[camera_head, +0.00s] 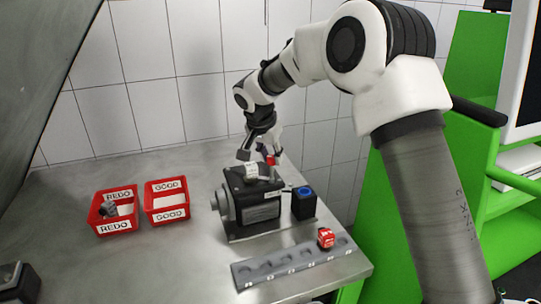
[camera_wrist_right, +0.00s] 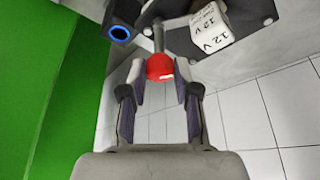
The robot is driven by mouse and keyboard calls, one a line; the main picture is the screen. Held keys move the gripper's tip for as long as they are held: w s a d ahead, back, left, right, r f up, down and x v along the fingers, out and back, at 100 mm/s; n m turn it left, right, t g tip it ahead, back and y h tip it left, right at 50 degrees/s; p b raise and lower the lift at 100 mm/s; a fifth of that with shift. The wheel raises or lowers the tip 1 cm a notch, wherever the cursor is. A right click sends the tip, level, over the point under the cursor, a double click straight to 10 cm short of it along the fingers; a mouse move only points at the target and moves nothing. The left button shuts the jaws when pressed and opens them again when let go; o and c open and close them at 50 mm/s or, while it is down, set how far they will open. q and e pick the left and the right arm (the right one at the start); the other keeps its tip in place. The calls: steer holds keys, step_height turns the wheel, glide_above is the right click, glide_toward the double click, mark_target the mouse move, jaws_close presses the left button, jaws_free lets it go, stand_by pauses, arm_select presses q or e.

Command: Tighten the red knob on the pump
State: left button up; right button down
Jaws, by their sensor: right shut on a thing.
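The pump (camera_head: 257,212) is a dark grey machine on a base plate on the metal bench, also partly seen at the top of the wrist view (camera_wrist_right: 182,38). Its red knob (camera_wrist_right: 160,68) sits on a metal stem, and a bit of it shows behind the pump in the head view (camera_head: 271,160). My right gripper (camera_wrist_right: 160,92) is shut on the knob, with one finger on each side of it. In the head view this gripper (camera_head: 263,150) reaches down at the pump's far side and partly hides the knob. My left gripper is not in view.
A white 12 V block (camera_wrist_right: 216,28) sits on the pump. A box with a blue ring button (camera_head: 304,203) stands right of it. Red REDO (camera_head: 114,226) and GOOD (camera_head: 167,215) bins stand left.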

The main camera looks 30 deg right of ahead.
steer(key=c, duration=0.9)
jaws_free()
steer(key=shift+f, duration=0.15)
steer(key=shift+o, duration=0.2)
steer(key=shift+d, duration=0.15)
steer(key=v, duration=1.2)
steer(key=shift+w, duration=0.15)
steer(key=shift+d, duration=0.1)
